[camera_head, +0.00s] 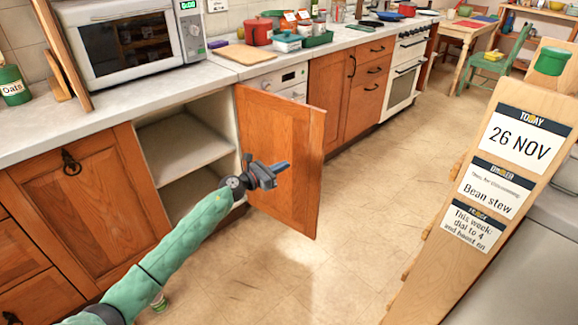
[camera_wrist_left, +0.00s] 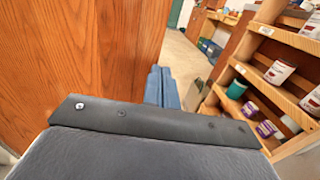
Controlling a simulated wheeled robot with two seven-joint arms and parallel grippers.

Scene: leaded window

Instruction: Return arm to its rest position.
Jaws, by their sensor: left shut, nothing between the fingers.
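My left arm in its green sleeve reaches in from the lower left of the head view. Its gripper (camera_head: 276,170) is shut and empty, in front of the open wooden cupboard door (camera_head: 282,150). In the left wrist view the shut fingers (camera_wrist_left: 161,88) show at the middle, with the door's wood grain (camera_wrist_left: 85,50) filling the left side. I cannot tell whether the gripper touches the door. The cupboard (camera_head: 187,150) stands open, and its visible shelves look empty. My right gripper is not in view.
A worktop (camera_head: 215,75) runs above the cupboards, with a microwave (camera_head: 125,40) and a red pot (camera_head: 258,32). A wooden rack with note cards (camera_head: 497,185) stands at the right; jars on its shelves show in the wrist view (camera_wrist_left: 278,72). The floor (camera_head: 365,160) between is clear.

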